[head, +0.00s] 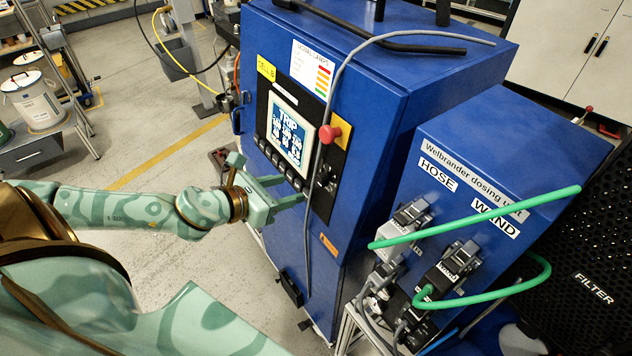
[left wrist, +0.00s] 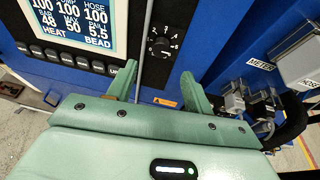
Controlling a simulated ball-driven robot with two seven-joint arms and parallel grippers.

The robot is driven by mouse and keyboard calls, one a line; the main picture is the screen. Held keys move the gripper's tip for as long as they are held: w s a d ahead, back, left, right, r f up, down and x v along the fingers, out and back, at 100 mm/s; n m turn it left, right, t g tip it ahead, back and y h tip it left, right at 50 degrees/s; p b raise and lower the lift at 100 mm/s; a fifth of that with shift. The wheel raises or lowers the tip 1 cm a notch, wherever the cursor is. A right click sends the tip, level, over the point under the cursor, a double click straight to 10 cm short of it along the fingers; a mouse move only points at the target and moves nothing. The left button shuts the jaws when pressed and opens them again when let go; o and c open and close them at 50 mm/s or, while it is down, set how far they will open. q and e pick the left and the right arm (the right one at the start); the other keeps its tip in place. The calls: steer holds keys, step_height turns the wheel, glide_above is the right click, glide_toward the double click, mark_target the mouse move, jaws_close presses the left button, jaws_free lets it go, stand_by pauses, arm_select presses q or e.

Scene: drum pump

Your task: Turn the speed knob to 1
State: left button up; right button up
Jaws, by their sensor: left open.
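The speed knob (left wrist: 158,46) is a small dark dial ringed by white numerals on the black control panel (head: 262,115). It also shows in the head view (head: 325,176), to the right of and below the screen. Its pointer setting is too small to read. My left gripper (head: 295,188) is open and empty in front of the panel. In the left wrist view its two fingers (left wrist: 157,78) point at the panel, with the knob a little beyond and above the gap between them. The fingers appear apart from the knob. My right gripper is not in view.
A red mushroom button (head: 331,133) is near the knob. A grey cable (head: 309,225) hangs down the cabinet front beside the knob. The dosing unit (head: 480,160) with green hoses stands to the right.

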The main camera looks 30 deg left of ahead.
mark_target(318, 181)
arm_select(q)
steer(key=p+x, duration=0.1)
steer(key=x, duration=0.8)
steer(key=shift+w+d, duration=0.25)
steer(key=shift+w, duration=0.05)
steer(key=shift+c, duration=0.5)
steer(key=c, duration=0.9)
